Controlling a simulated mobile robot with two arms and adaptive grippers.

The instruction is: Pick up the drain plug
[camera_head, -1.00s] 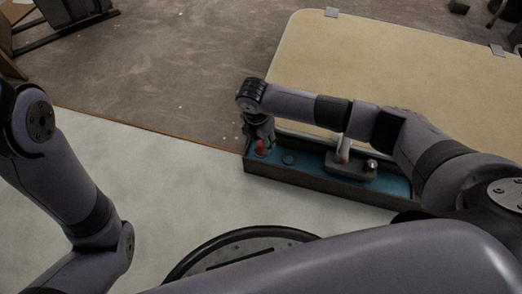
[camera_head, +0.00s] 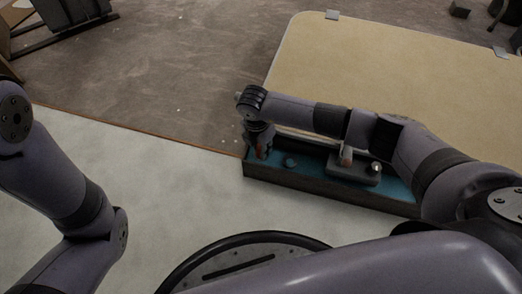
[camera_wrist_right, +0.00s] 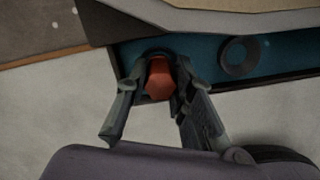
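A red-orange plug with a hexagonal top, which looks like the drain plug (camera_wrist_right: 160,78), is at the left end of a blue-lined tray (camera_wrist_right: 200,56). My right gripper (camera_wrist_right: 163,72) is down over it with one finger on each side. The fingers look open, with a narrow dark gap on the right side; contact on the left is unclear.
A dark ring-like part (camera_wrist_right: 240,56) lies in the tray just right of the plug. Further right in the tray is a grey block (camera_head: 352,170) with an upright handle and a shiny knob. A large tan panel (camera_head: 390,85) lies behind.

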